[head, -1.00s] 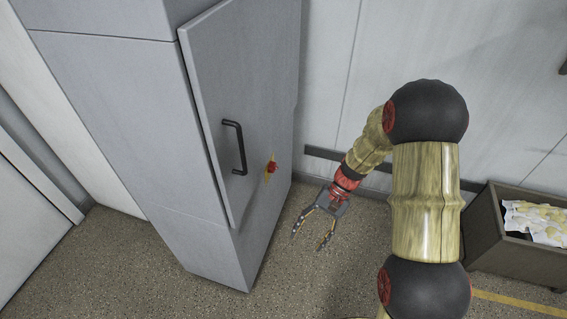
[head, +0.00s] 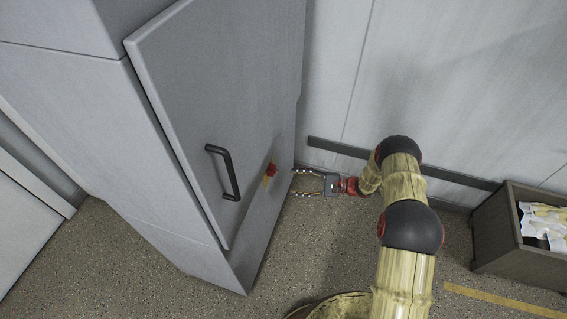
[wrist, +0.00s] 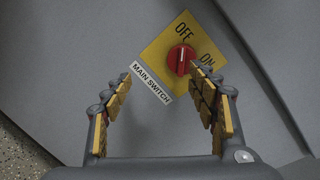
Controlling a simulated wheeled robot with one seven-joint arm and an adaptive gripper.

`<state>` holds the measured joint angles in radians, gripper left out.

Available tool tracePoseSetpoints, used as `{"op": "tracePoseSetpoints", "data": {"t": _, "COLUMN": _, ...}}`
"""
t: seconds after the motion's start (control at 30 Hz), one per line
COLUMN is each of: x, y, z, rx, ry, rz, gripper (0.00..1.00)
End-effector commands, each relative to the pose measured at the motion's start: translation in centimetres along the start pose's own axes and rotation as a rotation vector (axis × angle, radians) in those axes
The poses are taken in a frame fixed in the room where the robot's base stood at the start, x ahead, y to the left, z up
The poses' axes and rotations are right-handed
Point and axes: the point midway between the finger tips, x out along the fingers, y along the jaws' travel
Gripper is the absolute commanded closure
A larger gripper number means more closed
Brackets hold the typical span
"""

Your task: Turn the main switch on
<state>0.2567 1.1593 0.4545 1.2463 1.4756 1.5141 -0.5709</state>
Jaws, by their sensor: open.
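The knob's white line points toward the OFF side. My gripper (head: 296,182) is open and empty, just right of the switch and pointing at it. In the wrist view its fingers (wrist: 162,88) are spread, with the knob beyond their tips, apart from them.
The grey cabinet (head: 110,140) has a door (head: 215,80) with a black handle (head: 223,172) left of the switch. A wall with a dark rail (head: 400,165) stands behind my arm. A bin (head: 500,240) holding packets is at the right. The floor between is clear.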

Motion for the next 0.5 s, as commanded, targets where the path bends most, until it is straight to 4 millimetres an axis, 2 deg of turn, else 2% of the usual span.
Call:
{"op": "tracePoseSetpoints", "data": {"t": 0.03, "x": -0.1, "y": -1.4, "z": -0.2, "rx": -0.036, "ry": 0.001, "rz": -0.039, "gripper": 0.42}}
{"op": "tracePoseSetpoints", "data": {"t": 0.1, "x": -0.1, "y": -2.6, "z": 0.0, "rx": -0.079, "ry": -0.004, "rz": -0.086, "gripper": 0.42}}
{"op": "tracePoseSetpoints", "data": {"t": 0.27, "x": 0.4, "y": -2.9, "z": 0.4, "rx": -0.126, "ry": -0.015, "rz": -0.094, "gripper": 0.42}}
{"op": "tracePoseSetpoints", "data": {"t": 0.5, "x": 3.8, "y": -3.1, "z": 0.4, "rx": -0.126, "ry": -0.017, "rz": -0.090, "gripper": 0.42}}
